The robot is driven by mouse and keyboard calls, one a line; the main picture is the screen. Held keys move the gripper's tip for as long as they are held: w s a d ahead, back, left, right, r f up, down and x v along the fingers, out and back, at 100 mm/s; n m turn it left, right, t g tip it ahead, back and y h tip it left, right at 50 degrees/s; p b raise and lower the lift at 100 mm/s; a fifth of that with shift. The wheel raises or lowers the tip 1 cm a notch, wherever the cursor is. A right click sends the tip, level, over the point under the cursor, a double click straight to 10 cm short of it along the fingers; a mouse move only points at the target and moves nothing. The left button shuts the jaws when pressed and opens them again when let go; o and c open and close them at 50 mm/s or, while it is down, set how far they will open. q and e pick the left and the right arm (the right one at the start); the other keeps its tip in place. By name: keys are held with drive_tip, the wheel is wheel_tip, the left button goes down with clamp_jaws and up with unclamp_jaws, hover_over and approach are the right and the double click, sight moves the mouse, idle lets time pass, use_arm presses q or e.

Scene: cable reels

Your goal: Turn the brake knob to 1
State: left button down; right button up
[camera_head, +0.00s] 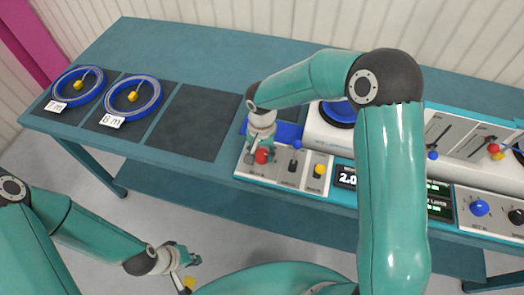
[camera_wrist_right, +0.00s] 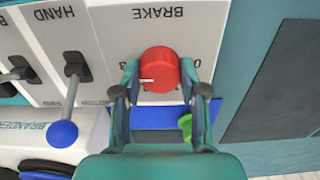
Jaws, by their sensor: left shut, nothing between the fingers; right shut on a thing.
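The red brake knob (camera_wrist_right: 160,68) sits on a pale panel marked BRAKE, which is upside down in the right wrist view. A short white line on the knob points left in that view. The scale numbers around it are mostly hidden by the fingers. My right gripper (camera_wrist_right: 159,88) is shut on the knob, one finger on each side. In the head view the knob (camera_head: 262,156) shows below my right gripper (camera_head: 261,148). My left gripper (camera_head: 188,261) is shut and empty, low in front of the bench and away from the panel.
A lever with a blue ball (camera_wrist_right: 62,133) stands beside the knob; a yellow knob (camera_head: 319,170) is further right. A green piece (camera_wrist_right: 185,124) shows near a finger. Two blue cable rings (camera_head: 134,96) (camera_head: 77,88) lie on dark mats at left. One dark mat (camera_head: 188,122) is bare.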

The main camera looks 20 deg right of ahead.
drive_tip(key=shift+c, duration=0.7)
